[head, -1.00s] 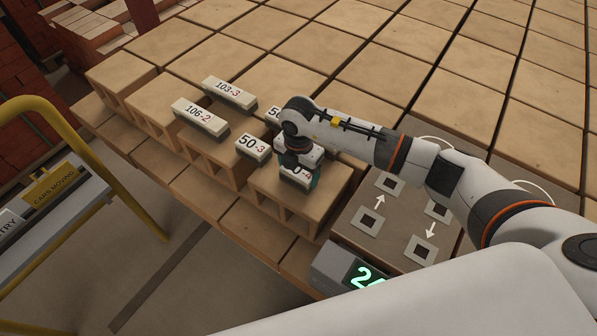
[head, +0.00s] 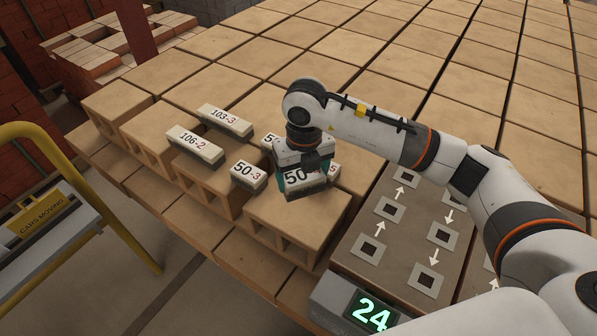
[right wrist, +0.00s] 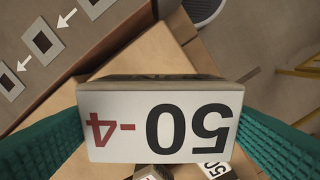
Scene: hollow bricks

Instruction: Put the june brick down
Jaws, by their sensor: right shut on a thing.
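My right gripper (head: 305,170) has teal fingers and is shut on a small white-faced block (head: 296,181) labelled 50-4. In the right wrist view the block's label (right wrist: 160,122) appears upside down between the two fingers. The block is over the near-right hollow brick (head: 290,222), apparently a little above its top. No name "june" is readable on anything. Similar labelled blocks rest on the hollow bricks: 103-3 (head: 225,121), 106-2 (head: 194,144) and 50-3 (head: 248,175). Others behind my gripper are partly hidden. My left gripper is not in view.
A flat panel (head: 352,262) with square marks and arrows lies to the right, with a display (head: 371,311) reading 24 at its near end. A yellow rail (head: 105,210) and sign stand at the left. The tan brick field (head: 400,50) behind is mostly clear.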

